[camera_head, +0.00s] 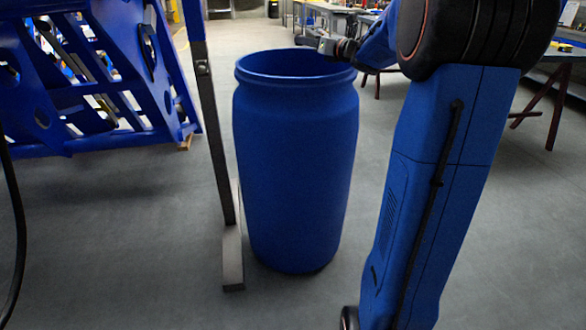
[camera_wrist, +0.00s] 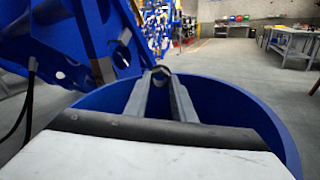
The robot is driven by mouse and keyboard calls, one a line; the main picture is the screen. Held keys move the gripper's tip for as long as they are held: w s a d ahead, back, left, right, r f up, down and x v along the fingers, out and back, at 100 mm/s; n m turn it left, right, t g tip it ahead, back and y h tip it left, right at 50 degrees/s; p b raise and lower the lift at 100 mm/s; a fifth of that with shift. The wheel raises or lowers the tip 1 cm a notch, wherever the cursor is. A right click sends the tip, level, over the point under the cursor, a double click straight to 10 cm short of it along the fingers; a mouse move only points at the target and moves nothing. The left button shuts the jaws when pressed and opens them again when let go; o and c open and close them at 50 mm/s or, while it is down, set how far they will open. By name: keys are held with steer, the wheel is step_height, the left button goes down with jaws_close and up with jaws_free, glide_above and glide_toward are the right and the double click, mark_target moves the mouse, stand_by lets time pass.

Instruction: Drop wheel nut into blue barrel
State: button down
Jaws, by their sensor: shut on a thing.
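The blue barrel (camera_head: 295,165) stands upright on the floor in the middle of the head view, with its top open. Its rim also shows in the wrist view (camera_wrist: 280,137), curving around my gripper. My gripper (camera_head: 305,40) is over the right and back part of the barrel's opening in the head view. In the wrist view its two fingers come together (camera_wrist: 161,82) on a small dark wheel nut (camera_wrist: 161,73) at their tips. The nut is above the barrel's opening. The barrel's bottom is hidden.
A blue harvester chassis (camera_head: 95,75) stands at the left. A metal post (camera_head: 215,130) with a foot (camera_head: 232,258) is close to the barrel's left side. A workbench (camera_head: 560,62) is at the right back. The grey floor in front of the barrel is clear.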

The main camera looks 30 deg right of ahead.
steer(key=shift+f, duration=0.35)
steer(key=c, duration=1.4)
jaws_free()
steer(key=v, duration=1.7)
steer(key=shift+s, duration=0.2)
